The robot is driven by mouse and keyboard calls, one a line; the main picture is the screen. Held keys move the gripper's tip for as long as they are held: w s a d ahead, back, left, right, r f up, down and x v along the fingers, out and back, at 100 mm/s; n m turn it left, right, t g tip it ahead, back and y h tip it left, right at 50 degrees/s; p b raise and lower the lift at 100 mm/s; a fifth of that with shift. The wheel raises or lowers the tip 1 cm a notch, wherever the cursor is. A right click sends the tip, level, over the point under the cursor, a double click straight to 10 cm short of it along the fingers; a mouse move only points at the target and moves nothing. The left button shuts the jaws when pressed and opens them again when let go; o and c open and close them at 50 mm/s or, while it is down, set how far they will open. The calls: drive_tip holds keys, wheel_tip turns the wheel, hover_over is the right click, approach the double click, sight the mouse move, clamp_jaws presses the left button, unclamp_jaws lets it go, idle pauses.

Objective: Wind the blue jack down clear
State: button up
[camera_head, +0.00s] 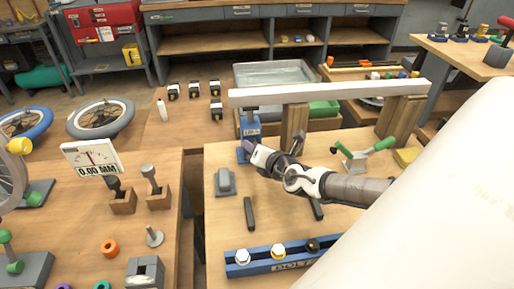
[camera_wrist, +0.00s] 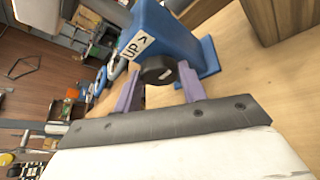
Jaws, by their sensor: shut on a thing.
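The blue jack (camera_head: 249,128) stands upright under the left end of a long white beam (camera_head: 330,93). In the head view I cannot tell whether its top touches the beam. In the wrist view the jack (camera_wrist: 181,35) shows a white "UP" label with an arrow and a dark round knob (camera_wrist: 158,69) on its side. My gripper (camera_head: 252,148) reaches the jack's front from the right. In the wrist view its two purple fingers (camera_wrist: 162,80) are on either side of the knob, shut on it. The knob is hidden in the head view.
Wooden posts (camera_head: 294,125) stand under the beam, one close to the jack. A grey block (camera_head: 225,181) and a dark bar (camera_head: 249,213) lie nearby on the bench. A blue bolt rack (camera_head: 270,260) is at the front. A green-handled clamp (camera_head: 362,154) is at right.

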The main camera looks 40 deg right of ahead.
drive_tip(key=shift+r, duration=0.1)
drive_tip(key=o, duration=1)
